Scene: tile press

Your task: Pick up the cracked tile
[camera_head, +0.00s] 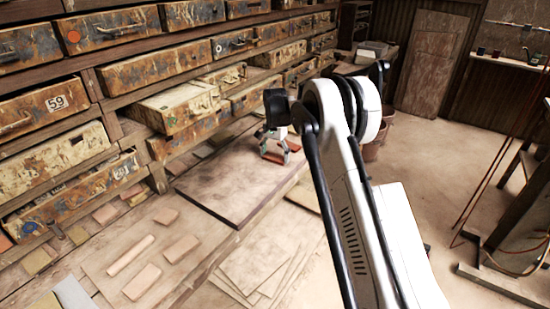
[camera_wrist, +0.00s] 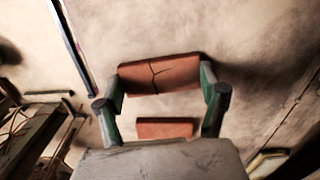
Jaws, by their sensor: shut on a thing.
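The cracked tile (camera_wrist: 158,76) is a reddish-brown slab with a dark branching crack, seen between the fingertips in the wrist view. My gripper (camera_wrist: 161,88) is shut on it, with one green-and-dark finger at each end. A second reddish strip (camera_wrist: 165,129) shows nearer the palm; I cannot tell whether it is a separate piece. In the head view my gripper (camera_head: 275,152) points down over the bench, with a small reddish tile (camera_head: 272,157) at its fingers. I cannot tell whether the tile touches the surface below.
A dark flat board (camera_head: 235,190) lies on the bench close by. Several pale tiles (camera_head: 182,248) and a rod-like piece (camera_head: 130,255) lie at the front left. Worn drawers (camera_head: 175,107) line the left, some pulled out. Stacked sheets (camera_head: 258,262) lie below; open floor (camera_head: 435,165) is at right.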

